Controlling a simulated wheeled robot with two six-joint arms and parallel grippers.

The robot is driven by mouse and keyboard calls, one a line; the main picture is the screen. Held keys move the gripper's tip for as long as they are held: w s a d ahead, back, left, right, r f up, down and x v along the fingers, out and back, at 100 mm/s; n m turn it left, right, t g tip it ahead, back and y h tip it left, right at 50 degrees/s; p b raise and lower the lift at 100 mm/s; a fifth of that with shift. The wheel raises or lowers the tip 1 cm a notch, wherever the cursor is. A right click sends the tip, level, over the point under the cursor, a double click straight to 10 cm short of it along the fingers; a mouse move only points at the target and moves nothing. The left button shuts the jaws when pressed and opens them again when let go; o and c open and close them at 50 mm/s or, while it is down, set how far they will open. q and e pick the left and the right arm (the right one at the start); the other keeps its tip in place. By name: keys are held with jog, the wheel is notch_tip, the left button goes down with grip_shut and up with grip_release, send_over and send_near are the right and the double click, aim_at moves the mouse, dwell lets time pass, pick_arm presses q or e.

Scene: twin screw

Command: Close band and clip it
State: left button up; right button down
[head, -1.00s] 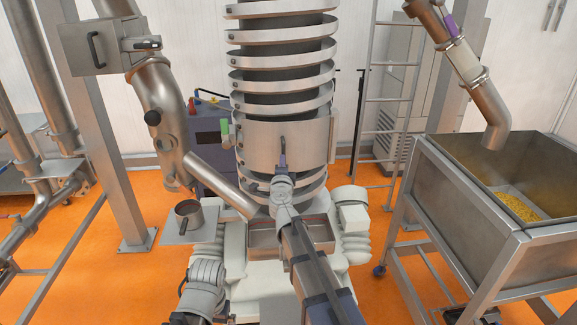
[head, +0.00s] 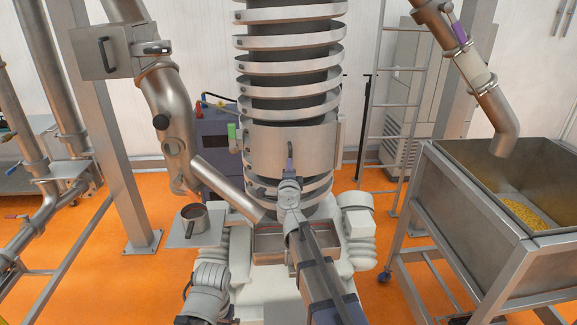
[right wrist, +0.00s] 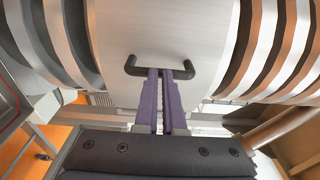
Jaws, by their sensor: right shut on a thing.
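The wide metal band (head: 305,148) wraps around the front of the spiral column. It has a black handle (right wrist: 131,65) on its front, which fills the middle of the right wrist view. My right gripper (head: 291,163) has its purple fingers (right wrist: 160,90) shut on that handle. A small green piece (head: 232,131) with a grey part below it stands at the band's left edge; it may be the clip, but whether it is fastened cannot be told. Of my left arm (head: 207,292), only a part shows at the bottom left; its gripper cannot be seen.
A metal pipe (head: 228,188) slopes down to the column's base. A small platform (head: 180,241) holding a metal cup (head: 194,219) is at left. A steel hopper (head: 455,200) with yellow grains (head: 522,211) stands at right, near a ladder (head: 403,150).

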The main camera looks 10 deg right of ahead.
jog(key=s+a+n+y, duration=0.3)
jog(key=a+n+y, duration=0.15)
jog(key=a, duration=0.35)
jog(key=s+a+n+y, duration=0.3)
jog(key=a+n, duration=0.2)
jog(key=a, duration=0.2)
jog(key=s+a+f+n+g+y, duration=0.3)
jog(key=s+f+n+g, duration=0.1)
jog(key=f+n, duration=0.2)
jog(key=s+d+f+n+g+h, duration=0.2)
jog(key=s+d+f+g, duration=0.2)
jog(key=s+f, duration=0.3)
jog(key=s+d+f+n+g+h, duration=0.2)
jog(key=s+d+f+g, duration=0.25)
jog(key=s, duration=0.45)
jog(key=s+d+f+n+g+h, duration=0.2)
jog(key=s+d+f+g, duration=0.25)
jog(key=s, duration=0.35)
jog(key=s+a+f+n+h+b, duration=0.1)
jog(key=s+a+f+n+b, duration=0.2)
jog(key=a+f+b, duration=0.8)
notch_tip(320, 180, down, 3)
jog(key=s+b, duration=0.2)
jog(key=b, duration=0.1)
jog(key=shift+a+g, duration=0.2)
jog(key=shift+g, duration=0.2)
